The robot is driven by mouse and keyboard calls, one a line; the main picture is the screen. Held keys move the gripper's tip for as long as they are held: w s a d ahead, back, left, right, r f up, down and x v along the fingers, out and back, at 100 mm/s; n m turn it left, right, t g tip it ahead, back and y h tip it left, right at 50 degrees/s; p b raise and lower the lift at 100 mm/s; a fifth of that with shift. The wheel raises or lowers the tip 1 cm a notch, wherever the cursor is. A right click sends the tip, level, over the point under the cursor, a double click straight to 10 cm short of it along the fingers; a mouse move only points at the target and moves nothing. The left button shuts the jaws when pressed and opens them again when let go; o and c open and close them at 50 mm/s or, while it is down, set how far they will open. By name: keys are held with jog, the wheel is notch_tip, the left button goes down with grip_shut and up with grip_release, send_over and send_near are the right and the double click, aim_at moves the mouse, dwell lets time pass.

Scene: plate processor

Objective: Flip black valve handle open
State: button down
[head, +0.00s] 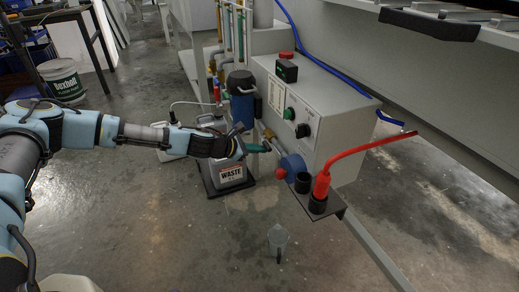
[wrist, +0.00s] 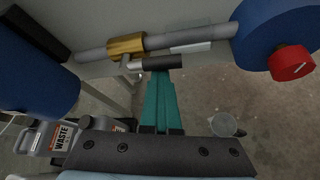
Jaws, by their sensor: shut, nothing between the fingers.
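The black valve handle (wrist: 162,62) shows in the wrist view just right of a brass valve body (wrist: 126,45). The handle lies sideways, roughly in line with the grey pipe above it. My gripper (wrist: 161,78) has teal fingers, shut with nothing between them. Their tips are right at the handle's lower edge in the picture; I cannot tell if they touch. In the head view my gripper (head: 258,148) reaches from the left to the pipe in front of the grey control box. The handle is too small to make out there.
A blue housing with a red knob (wrist: 291,63) sits right of the valve, and a blue cylinder (wrist: 35,70) left. A waste jug (head: 230,172) stands below my gripper. A clear cup (head: 278,238) is lower down.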

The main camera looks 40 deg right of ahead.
notch_tip(320, 180, down, 4)
jog(key=b, duration=0.3)
jog(key=w+p+v, duration=0.1)
jog(key=p+v, duration=0.1)
jog(key=v, duration=0.8)
jog(key=shift+w, duration=0.35)
jog(key=shift+a+r, duration=0.1)
jog(key=shift+r, duration=0.05)
